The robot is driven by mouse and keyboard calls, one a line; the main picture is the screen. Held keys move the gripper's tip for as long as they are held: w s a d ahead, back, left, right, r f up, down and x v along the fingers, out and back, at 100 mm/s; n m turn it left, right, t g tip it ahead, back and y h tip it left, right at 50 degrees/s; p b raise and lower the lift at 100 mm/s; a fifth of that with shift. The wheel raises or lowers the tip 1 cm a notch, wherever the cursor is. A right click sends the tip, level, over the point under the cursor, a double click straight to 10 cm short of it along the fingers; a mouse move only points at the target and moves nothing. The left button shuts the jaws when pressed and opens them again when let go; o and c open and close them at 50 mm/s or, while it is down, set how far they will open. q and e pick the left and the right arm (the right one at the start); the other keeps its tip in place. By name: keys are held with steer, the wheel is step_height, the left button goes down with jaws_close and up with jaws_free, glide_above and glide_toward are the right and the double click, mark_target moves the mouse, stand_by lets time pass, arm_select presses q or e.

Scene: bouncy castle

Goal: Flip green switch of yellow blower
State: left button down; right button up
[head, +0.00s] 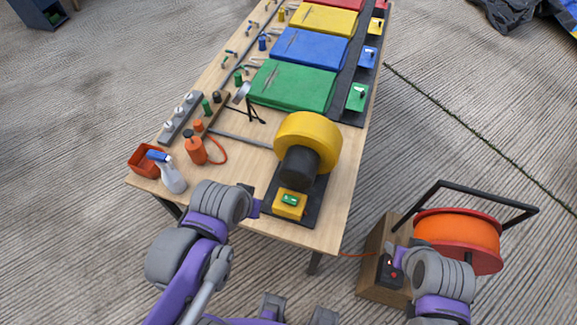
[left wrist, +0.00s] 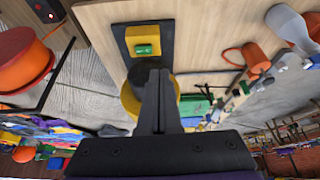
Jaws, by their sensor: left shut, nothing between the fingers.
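The yellow blower (head: 318,127) stands near the table's front right corner on a dark base, its dark cylinder facing the front. A yellow switch box (head: 287,211) with a green switch (head: 290,199) is mounted on that base. In the left wrist view the green switch (left wrist: 144,50) lies just beyond my fingertips, and the blower (left wrist: 131,101) is partly hidden behind them. My left gripper (head: 258,205) is shut and empty, just left of the switch box. Contact cannot be told. My right gripper (head: 393,258) is by the wooden box at right; its jaw state is unclear.
The wooden table (head: 235,165) holds an orange bottle (head: 195,150), a spray bottle (head: 172,178), a red tray (head: 144,160) and folded green, blue and yellow pieces farther back. An orange cable reel (head: 457,238) with a dark frame stands beside the wooden box (head: 371,262).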

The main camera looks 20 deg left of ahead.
arm_select(q)
steer(key=w+d+f+g+b, duration=0.1)
steer(key=w+g+b, duration=0.1)
steer(key=w+b, duration=0.35)
steer(key=g+b, duration=0.2)
steer(key=g, duration=0.1)
glide_above(284, 194)
step_height(284, 194, down, 4)
steer(key=shift+s+r, duration=0.1)
steer(key=shift+r, duration=0.1)
step_height(284, 194, down, 14)
steer(key=shift+b, duration=0.95)
steer(key=shift+a+f+b, duration=0.15)
steer(key=shift+f+b, duration=0.2)
steer(key=shift+f, duration=0.05)
steer(key=shift+r, duration=0.25)
